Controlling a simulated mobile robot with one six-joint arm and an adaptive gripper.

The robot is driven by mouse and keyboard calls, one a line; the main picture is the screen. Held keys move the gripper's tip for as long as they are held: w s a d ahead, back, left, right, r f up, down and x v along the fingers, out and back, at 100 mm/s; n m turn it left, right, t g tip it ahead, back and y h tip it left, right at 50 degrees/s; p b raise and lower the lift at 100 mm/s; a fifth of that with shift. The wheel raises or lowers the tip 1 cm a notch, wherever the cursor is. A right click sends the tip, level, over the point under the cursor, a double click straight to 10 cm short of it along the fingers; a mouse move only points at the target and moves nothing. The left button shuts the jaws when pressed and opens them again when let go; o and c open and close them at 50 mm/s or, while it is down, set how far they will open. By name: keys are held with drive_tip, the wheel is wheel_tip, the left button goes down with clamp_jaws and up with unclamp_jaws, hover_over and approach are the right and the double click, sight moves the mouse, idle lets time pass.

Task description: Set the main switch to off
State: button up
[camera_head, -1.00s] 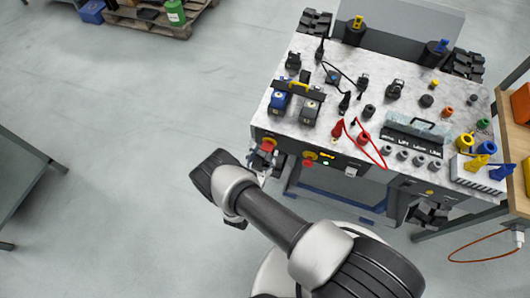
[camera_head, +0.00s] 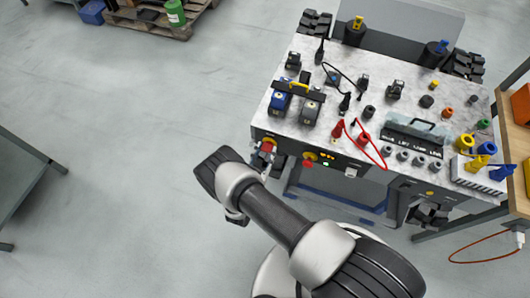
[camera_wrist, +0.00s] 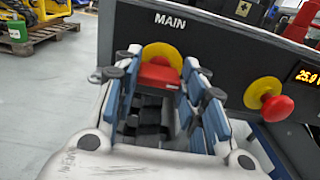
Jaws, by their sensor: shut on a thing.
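The main switch (camera_wrist: 160,72) has a red handle on a yellow disc, on the dark front panel below the white word MAIN. It also shows at the left front corner of the carrier in the head view (camera_head: 267,145). My gripper (camera_wrist: 161,82) faces it, with its two blue-padded fingers on either side of the red handle and shut on it. In the head view my gripper (camera_head: 262,160) is partly hidden behind my wrist.
A red mushroom button (camera_wrist: 277,107) on a yellow disc sits right of the switch, close to my right finger. A lit display (camera_wrist: 307,75) is farther right. The carrier's top (camera_head: 335,60) holds several plugs, valves and cables.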

drive_tip(key=shift+c, duration=0.8)
drive_tip(key=shift+f+b, duration=0.1)
drive_tip(key=shift+b, duration=0.2)
drive_tip(key=shift+a+f+n+b, duration=0.1)
drive_tip(key=shift+n+b, duration=2.2)
drive_tip(key=shift+n, duration=2.1)
drive_tip(key=shift+a+f+n+b, duration=0.1)
drive_tip(key=shift+n+b, duration=2.2)
drive_tip(key=shift+n, duration=2.1)
drive_tip(key=o, duration=1.1)
drive_tip(key=shift+c, duration=0.2)
